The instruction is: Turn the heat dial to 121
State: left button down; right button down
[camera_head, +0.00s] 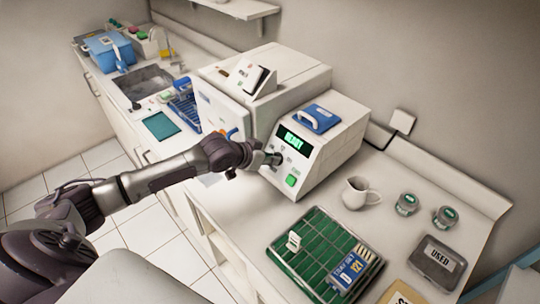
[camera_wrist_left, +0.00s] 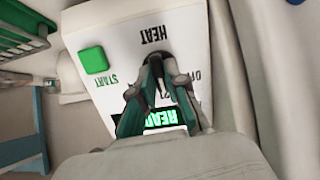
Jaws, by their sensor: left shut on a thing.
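The white sterilizer box (camera_head: 337,166) stands on the counter with a green lit display (camera_head: 291,139) reading READY and a green START button (camera_head: 291,181). My left gripper (camera_head: 274,158) is at its front panel. In the left wrist view, the panel appears upside down, with the words HEAT and OFF and part of a number ending in 21. There the gripper (camera_wrist_left: 160,78) is shut on the dark heat dial (camera_wrist_left: 157,66). The fingers cover most of the dial, so I cannot tell its exact setting. My right gripper is not in view.
A larger white unit (camera_head: 290,75) stands behind the sterilizer. A white jug (camera_head: 355,192), two small round jars and a green rack (camera_head: 282,253) are on the counter to the right. A grey USED box (camera_head: 437,263) sits farther right. A sink (camera_head: 143,82) is at the far left.

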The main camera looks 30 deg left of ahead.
pick_arm(q)
jog(key=shift+m, duration=0.4)
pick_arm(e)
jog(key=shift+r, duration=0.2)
pick_arm(q)
jog(key=c, duration=1.2)
grip_release()
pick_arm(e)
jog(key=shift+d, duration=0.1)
pick_arm(q)
jog(key=shift+v, duration=5.95)
